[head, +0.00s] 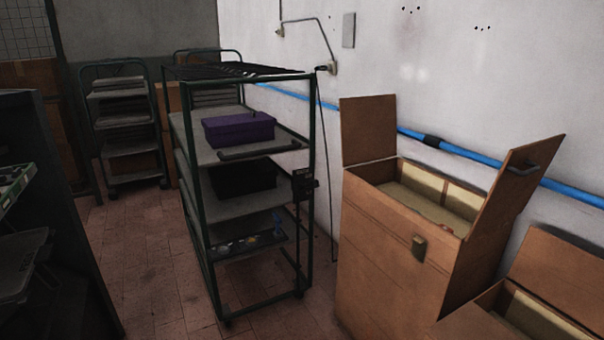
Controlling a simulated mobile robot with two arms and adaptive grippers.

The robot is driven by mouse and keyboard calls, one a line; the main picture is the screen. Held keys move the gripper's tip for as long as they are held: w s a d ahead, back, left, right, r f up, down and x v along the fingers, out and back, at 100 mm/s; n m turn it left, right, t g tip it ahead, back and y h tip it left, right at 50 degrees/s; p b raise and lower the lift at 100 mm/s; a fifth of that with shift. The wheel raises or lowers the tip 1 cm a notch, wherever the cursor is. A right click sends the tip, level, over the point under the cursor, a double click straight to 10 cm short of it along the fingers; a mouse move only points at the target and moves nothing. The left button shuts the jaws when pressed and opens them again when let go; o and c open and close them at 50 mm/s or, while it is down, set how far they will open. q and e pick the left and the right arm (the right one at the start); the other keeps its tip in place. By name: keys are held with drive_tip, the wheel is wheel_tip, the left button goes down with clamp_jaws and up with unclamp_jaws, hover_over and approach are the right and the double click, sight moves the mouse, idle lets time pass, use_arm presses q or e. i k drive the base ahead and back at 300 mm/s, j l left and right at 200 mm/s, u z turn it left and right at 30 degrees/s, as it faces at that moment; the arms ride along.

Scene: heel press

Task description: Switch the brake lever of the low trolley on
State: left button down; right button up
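A wheeled trolley (221,267) with a dark green frame and several grey shelves stands in the middle of the head view. It is tall rather than low. A small dark fitting (304,184) is on its right front post; I cannot tell what it is. Casters (227,322) show at its foot. I cannot make out a brake lever on it. Neither of my grippers is in view.
A purple box (239,129) and a black box (242,178) sit on the middle trolley's shelves. An open brown carton (395,260) stands to its right, against the white wall. A dark rack (60,210) fills the left edge. Tiled floor (150,265) between is clear.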

sight(313, 184)
drive_tip(key=i+j+z, duration=0.3)
drive_tip(key=i+j, duration=0.3)
drive_tip(key=i, duration=0.2)
drive_tip(key=i+j+z, duration=0.35)
drive_tip(key=i+j, duration=0.4)
